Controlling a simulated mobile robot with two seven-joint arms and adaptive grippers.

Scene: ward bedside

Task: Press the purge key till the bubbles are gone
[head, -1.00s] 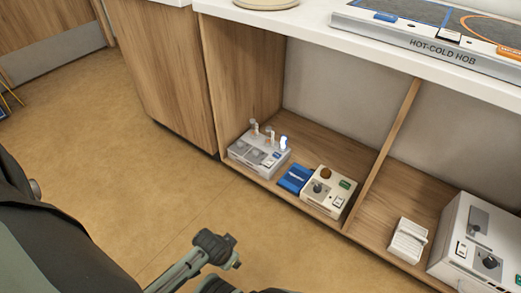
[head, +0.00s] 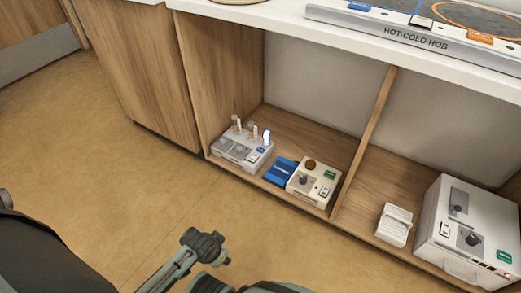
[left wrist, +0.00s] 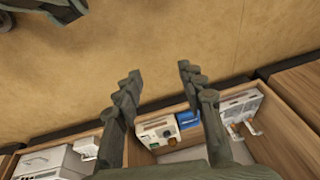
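A grey device (head: 243,151) with upright small tubes and a glowing bluish-white piece on top stands at the left end of the low shelf. It also shows at the right in the left wrist view (left wrist: 238,106). Its keys are too small to read, so I cannot tell which is the purge key; bubbles cannot be made out. My left gripper (left wrist: 160,70) is open and empty, its two fingers wide apart. In the head view the left gripper (head: 205,247) is low in front of the shelf, apart from the device. My right gripper is not clearly seen.
Beside the device are a blue box (head: 281,172) and a cream box with a knob (head: 314,181). Past the divider (head: 364,138) stand a small white unit (head: 394,225) and a large white box (head: 475,225). The counter (head: 290,30) overhangs them. Floor in front is clear.

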